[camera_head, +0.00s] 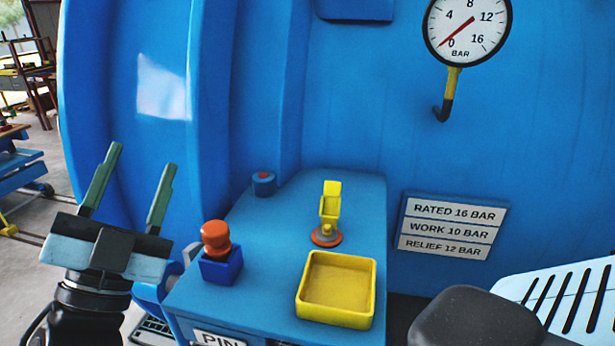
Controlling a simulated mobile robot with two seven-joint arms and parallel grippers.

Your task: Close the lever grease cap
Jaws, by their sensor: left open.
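The lever grease cap (330,204) appears to be the small yellow piece on the blue shelf. Its yellow flap stands upright above a yellow neck and an orange ring (326,238) at its foot. My left gripper (142,160) is at the left, in front of the blue vessel. Its two fingers point up and are spread apart with nothing between them. It is well to the left of the cap and does not touch it. My right gripper is not in view.
On the shelf (265,248) are a yellow tray (336,285), an orange knob on a blue block (217,252) and a small blue knob (264,183). A gauge (467,28) with a hooked pipe hangs above. A rating plate (452,227) is right of the shelf.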

